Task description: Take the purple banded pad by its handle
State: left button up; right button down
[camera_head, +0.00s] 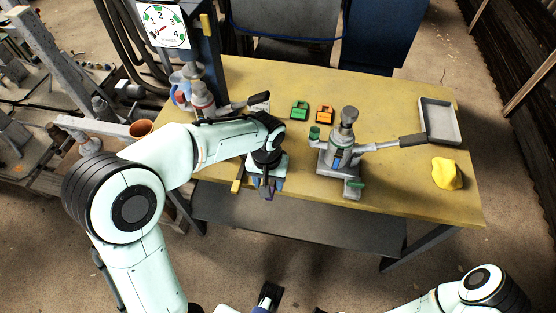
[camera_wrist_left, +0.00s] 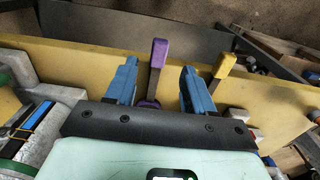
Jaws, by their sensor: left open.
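A yellow handle (camera_wrist_left: 223,68) stands just right of the right finger. On the yellow table (camera_head: 400,195) are a grey jack-like device (camera_head: 342,150), a green block (camera_head: 299,110), an orange block (camera_head: 325,114), a grey tray (camera_head: 455,138) and a yellow lump (camera_head: 446,173).

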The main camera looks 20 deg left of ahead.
pick_arm(q)
jog(key=f, duration=0.4)
jog(key=shift+s+d+f+b, duration=0.15)
jog(key=shift+s+f+b, duration=0.1)
jog(key=shift+f+b, duration=0.15)
grip_shut()
jog(key=shift+r, duration=0.1)
